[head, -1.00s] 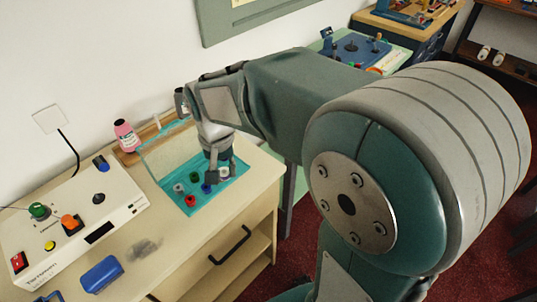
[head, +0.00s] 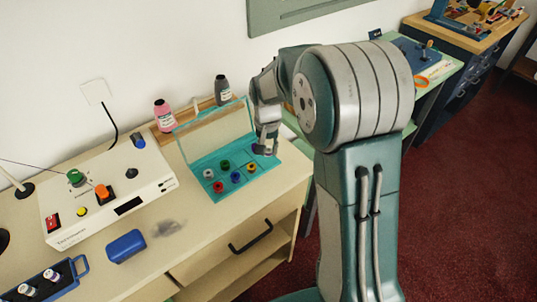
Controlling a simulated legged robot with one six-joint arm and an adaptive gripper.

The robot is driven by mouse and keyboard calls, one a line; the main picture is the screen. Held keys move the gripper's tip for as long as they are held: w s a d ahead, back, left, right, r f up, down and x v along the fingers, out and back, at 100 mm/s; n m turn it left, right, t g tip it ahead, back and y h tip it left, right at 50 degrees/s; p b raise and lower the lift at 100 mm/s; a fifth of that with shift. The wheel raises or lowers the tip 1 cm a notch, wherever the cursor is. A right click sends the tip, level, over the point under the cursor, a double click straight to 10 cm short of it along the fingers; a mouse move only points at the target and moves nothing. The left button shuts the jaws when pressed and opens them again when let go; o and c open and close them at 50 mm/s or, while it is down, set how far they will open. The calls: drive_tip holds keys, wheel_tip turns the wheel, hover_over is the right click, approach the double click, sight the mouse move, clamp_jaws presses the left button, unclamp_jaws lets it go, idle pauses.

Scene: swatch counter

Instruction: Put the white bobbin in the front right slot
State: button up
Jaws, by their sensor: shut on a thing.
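The teal case (head: 212,190) lies open on the counter with its clear lid raised at the back. A white bobbin (head: 208,174) sits in its back left slot. A green bobbin (head: 225,165) is in the back row. My gripper (head: 264,150) is low over the back right of the case, shut on a small dark purple thing. My fingers partly hide it, and I cannot tell if it touches the case.
Pink (head: 164,116) and grey (head: 222,90) thread spools stand behind the case. A cream machine (head: 105,205) with buttons is left. A blue box (head: 126,246) and a blue tray (head: 72,283) with small bobbins lie in front. The counter's front right is bare.

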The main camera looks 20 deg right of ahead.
sight(267, 160)
drive_tip(key=shift+w+a+f, duration=0.25)
drive_tip(key=shift+w+f, duration=0.25)
drive_tip(key=shift+f, duration=0.05)
drive_tip(key=shift+w+f, duration=0.2)
drive_tip(key=shift+f, duration=0.1)
drive_tip(key=shift+d+f, duration=0.2)
drive_tip(key=shift+f, duration=0.55)
drive_tip(key=shift+d+f, duration=0.2)
drive_tip(key=shift+f, duration=0.5)
drive_tip(key=shift+a+f, duration=0.1)
drive_tip(key=o, duration=0.7)
drive_tip(key=shift+a, duration=0.15)
drive_tip(key=shift+o, duration=0.2)
